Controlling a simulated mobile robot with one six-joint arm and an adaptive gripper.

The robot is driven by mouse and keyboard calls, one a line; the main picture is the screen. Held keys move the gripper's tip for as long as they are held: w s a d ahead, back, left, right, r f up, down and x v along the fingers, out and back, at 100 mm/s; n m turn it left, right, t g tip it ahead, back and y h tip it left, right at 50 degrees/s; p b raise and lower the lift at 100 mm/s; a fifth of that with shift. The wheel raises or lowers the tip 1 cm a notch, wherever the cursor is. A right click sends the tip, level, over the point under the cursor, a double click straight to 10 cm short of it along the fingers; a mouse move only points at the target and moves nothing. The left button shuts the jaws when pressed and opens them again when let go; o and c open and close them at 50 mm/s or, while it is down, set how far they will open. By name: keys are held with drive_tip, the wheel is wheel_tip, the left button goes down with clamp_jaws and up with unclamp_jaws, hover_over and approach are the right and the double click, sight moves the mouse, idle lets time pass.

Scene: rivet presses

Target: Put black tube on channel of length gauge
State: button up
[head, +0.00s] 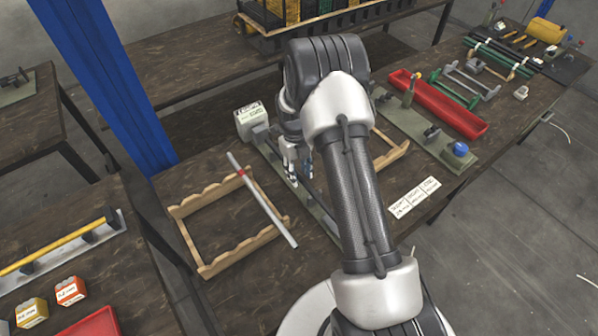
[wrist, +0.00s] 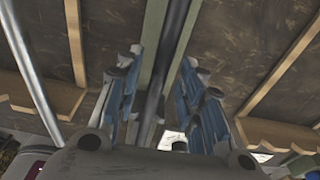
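The length gauge (head: 322,218) is a long green-grey base with a white display box (head: 249,117) at its far end; my arm hides much of it. In the wrist view, its green strip (wrist: 154,35) runs away between my fingers. A dark tube (wrist: 168,60) lies along this strip, between the fingers. I cannot tell whether it rests in the channel or just above it. My gripper (head: 297,163) is low over the gauge. In the wrist view, its blue-padded fingers (wrist: 162,65) are spread, with gaps beside the tube.
A wooden rack (head: 229,262) left of the gauge carries a silver tube with a red band (head: 262,200). Another wooden rack (head: 393,155) is partly behind my arm. A green fixture with a blue knob (head: 459,149) and a red tray (head: 440,108) stand right. A label card (head: 414,197) lies near the edge.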

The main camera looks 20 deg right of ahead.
wheel_tip(320, 180, up, 23)
drive_tip(key=s+a+n+t+p, duration=0.1)
drive_tip(key=s+a+n+p, duration=0.15)
drive_tip(key=n, duration=0.45)
drive_tip(key=s+a+r+n+t, duration=0.2)
drive_tip(key=s+a+r+n, duration=0.2)
drive_tip(key=s+r+n, duration=0.6)
drive_tip(key=s+a+r+n+t, duration=0.1)
drive_tip(key=s+a+r+n, duration=0.1)
drive_tip(key=s+n, duration=0.6)
drive_tip(key=s+a+r+n+t, duration=0.2)
drive_tip(key=s+n, duration=0.6)
drive_tip(key=shift+s+n+p, duration=0.25)
drive_tip(key=shift+n+p, duration=0.1)
drive_tip(key=shift+n, duration=0.05)
